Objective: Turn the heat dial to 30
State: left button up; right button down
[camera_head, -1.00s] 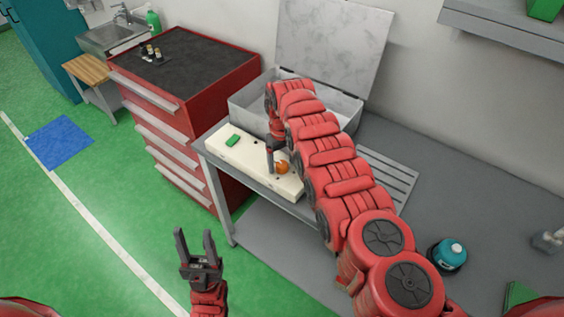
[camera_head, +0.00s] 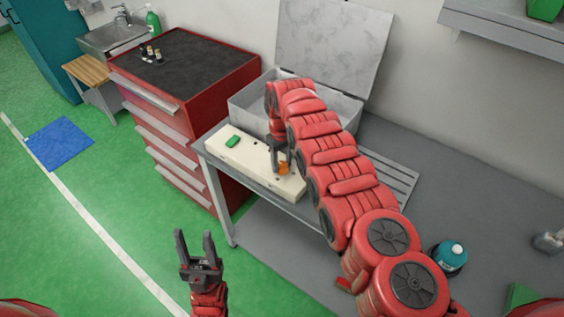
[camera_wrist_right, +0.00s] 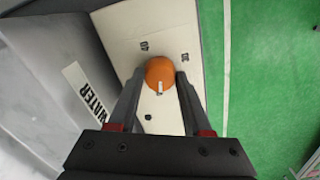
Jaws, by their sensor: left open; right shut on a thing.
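The orange heat dial (camera_head: 283,168) sits on the cream panel (camera_head: 225,153) at the front of the grey bench. In the right wrist view the dial (camera_wrist_right: 160,74) has a white pointer mark on the side toward my gripper, and printed numbers stand on the panel around it; one looks like 40, another like 30. My right gripper (camera_head: 281,169) reaches down from above and is shut on the dial, one finger on each side (camera_wrist_right: 159,80). My left gripper (camera_head: 195,242) is open and empty over the green floor, away from the panel.
A green block or button (camera_head: 233,141) is on the panel's left part. A grey open-lidded box (camera_head: 247,107) stands behind the panel; a WATER label (camera_wrist_right: 88,91) shows beside the panel. A red drawer cabinet (camera_head: 187,105) is left.

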jog(key=shift+w+f+n+b, duration=0.1)
jog(key=shift+n+b, duration=0.65)
jog(key=shift+n, duration=0.15)
jog(key=n+b, duration=0.5)
jog(key=shift+b, duration=0.35)
jog(key=n+b, duration=0.1)
jog(key=n, duration=0.5)
jog(key=shift+b, duration=0.4)
jog(key=n, duration=0.3)
jog(key=shift+r, duration=0.2)
jog(key=n, duration=0.7)
jog(key=shift+n, duration=0.4)
jog(key=shift+c, duration=1.7)
grip_release()
